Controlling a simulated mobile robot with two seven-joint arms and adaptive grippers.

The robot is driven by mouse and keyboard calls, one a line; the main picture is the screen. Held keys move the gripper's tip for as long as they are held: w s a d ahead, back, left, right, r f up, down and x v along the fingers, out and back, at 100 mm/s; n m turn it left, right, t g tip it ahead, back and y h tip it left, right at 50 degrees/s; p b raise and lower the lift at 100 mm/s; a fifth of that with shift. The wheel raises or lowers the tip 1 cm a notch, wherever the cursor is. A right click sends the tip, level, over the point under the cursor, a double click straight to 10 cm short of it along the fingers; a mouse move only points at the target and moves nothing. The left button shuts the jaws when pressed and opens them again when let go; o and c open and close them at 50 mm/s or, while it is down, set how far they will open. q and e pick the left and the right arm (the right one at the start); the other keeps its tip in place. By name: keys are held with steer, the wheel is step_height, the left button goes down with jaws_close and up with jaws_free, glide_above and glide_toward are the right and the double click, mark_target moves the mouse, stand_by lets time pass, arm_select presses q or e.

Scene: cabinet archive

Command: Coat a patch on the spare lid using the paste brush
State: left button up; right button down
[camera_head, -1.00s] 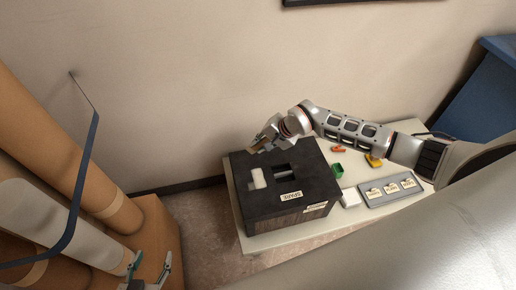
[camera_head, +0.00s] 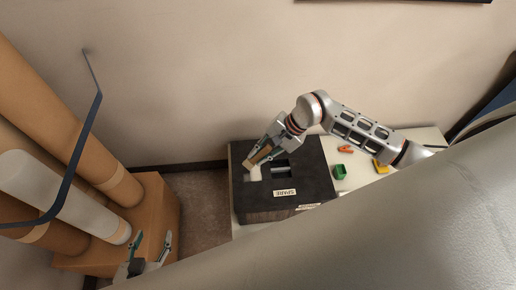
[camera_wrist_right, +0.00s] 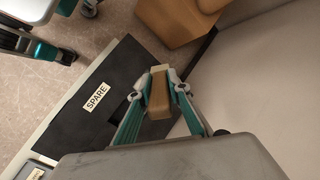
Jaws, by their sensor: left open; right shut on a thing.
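My left gripper (camera_head: 150,262) is open and empty, low at the left by the cardboard box.
A green holder (camera_head: 340,172), an orange item (camera_head: 345,149) and a yellow item (camera_head: 381,167) lie right of the lid. A cardboard box (camera_head: 158,210) with tall rolls (camera_head: 60,125) stands left. The wall is behind the table.

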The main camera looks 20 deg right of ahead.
mark_target(249, 164)
step_height(249, 164, down, 5)
steer(key=b, duration=0.3)
steer(key=shift+s, duration=0.1)
stand_by(0.5)
